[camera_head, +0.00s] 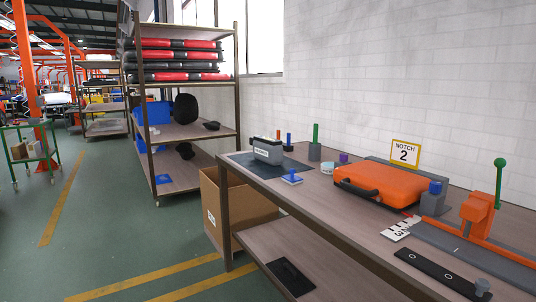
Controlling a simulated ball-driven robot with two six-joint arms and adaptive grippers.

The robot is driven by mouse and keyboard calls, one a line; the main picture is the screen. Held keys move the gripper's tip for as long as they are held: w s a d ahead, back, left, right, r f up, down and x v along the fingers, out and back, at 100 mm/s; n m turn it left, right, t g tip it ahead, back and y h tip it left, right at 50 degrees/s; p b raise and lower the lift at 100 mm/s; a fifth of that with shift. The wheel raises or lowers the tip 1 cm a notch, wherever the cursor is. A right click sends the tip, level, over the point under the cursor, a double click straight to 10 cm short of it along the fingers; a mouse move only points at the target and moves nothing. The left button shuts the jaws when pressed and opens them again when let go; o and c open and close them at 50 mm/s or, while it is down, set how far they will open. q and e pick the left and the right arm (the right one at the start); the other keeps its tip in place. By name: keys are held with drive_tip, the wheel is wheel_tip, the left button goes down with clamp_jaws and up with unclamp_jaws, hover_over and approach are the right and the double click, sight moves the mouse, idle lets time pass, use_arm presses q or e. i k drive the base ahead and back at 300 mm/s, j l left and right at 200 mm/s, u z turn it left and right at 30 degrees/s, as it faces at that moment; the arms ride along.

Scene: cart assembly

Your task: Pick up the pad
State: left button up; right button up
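Neither gripper is in view. I cannot tell for sure which thing is the pad. A flat dark mat (297,167) lies at the far left end of the workbench (330,205), with a grey box (268,150) standing on it. A flat black piece (292,278) lies on the bench's lower shelf. A rounded black cushion-like thing (186,108) stands on the tall rack's middle shelf. Smaller black things (186,151) lie lower on that rack.
An orange case (383,184) lies mid-bench, near a "NOTCH 2" sign (405,153). An orange fixture with a green handle (480,208) stands at the right. An open cardboard box (232,215) sits between bench and rack (145,120).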

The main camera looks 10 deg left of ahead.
sight(290, 179)
drive_tip(key=i+j+z, duration=0.15)
drive_tip(key=i+j, duration=0.2)
drive_tip(key=i+j+z, duration=0.1)
drive_tip(key=i+j, duration=0.2)
drive_tip(key=j, duration=0.15)
drive_tip(key=i+j+z, duration=0.15)
drive_tip(key=i+j, duration=0.15)
drive_tip(key=i+j+z, duration=0.15)
drive_tip(key=j, duration=0.45)
drive_tip(key=i, duration=0.1)
